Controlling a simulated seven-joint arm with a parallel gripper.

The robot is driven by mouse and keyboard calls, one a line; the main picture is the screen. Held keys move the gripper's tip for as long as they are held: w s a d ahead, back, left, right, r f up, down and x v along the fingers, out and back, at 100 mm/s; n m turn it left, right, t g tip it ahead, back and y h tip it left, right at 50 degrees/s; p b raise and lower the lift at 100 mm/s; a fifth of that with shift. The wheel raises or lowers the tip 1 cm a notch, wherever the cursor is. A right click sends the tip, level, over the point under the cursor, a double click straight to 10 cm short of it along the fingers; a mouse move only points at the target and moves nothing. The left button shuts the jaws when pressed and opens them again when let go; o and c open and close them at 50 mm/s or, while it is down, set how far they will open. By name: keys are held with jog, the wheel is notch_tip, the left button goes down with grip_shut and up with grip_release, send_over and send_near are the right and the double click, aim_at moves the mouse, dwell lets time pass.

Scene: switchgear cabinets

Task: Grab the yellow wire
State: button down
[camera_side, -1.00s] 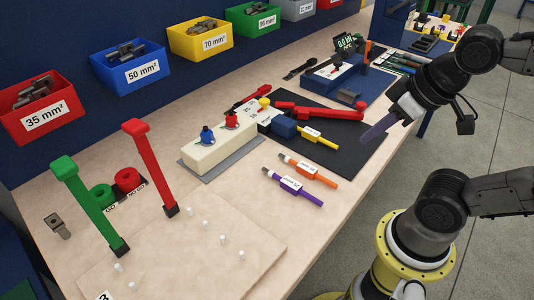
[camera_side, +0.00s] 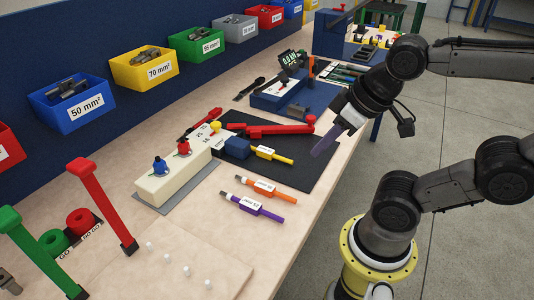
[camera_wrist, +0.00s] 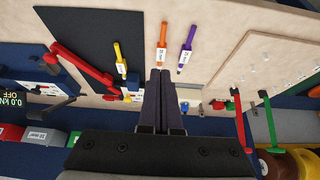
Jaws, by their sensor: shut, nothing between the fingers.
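The yellow wire (camera_side: 272,154) lies on the black mat, with a white label around it and one end at the blue block (camera_side: 238,147). In the wrist view the yellow wire (camera_wrist: 120,60) is left of my fingers. My gripper (camera_side: 323,144) is shut and empty, above the right edge of the mat and to the right of the yellow wire, apart from it. In the wrist view my closed fingers (camera_wrist: 161,85) point towards the orange wire (camera_wrist: 162,45). The orange wire (camera_side: 272,190) and the purple wire (camera_side: 258,208) lie on the bench in front of the mat.
A red-handled tool (camera_side: 275,128) lies on the black mat (camera_side: 300,165) just behind the yellow wire. A cream block (camera_side: 175,178) with blue and red knobs stands to the left. Red and green posts (camera_side: 100,205) stand upright at the near left. Labelled bins line the back.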

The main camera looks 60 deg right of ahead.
dwell(0.3)
jog(key=c, duration=0.5)
grip_release()
jog(key=shift+c, duration=0.2)
jog(key=g, duration=0.1)
send_over(263, 149)
jog(key=s, duration=0.6)
notch_tip(263, 149, down, 3)
jog(key=x, duration=1.3)
jog(key=shift+w, duration=0.2)
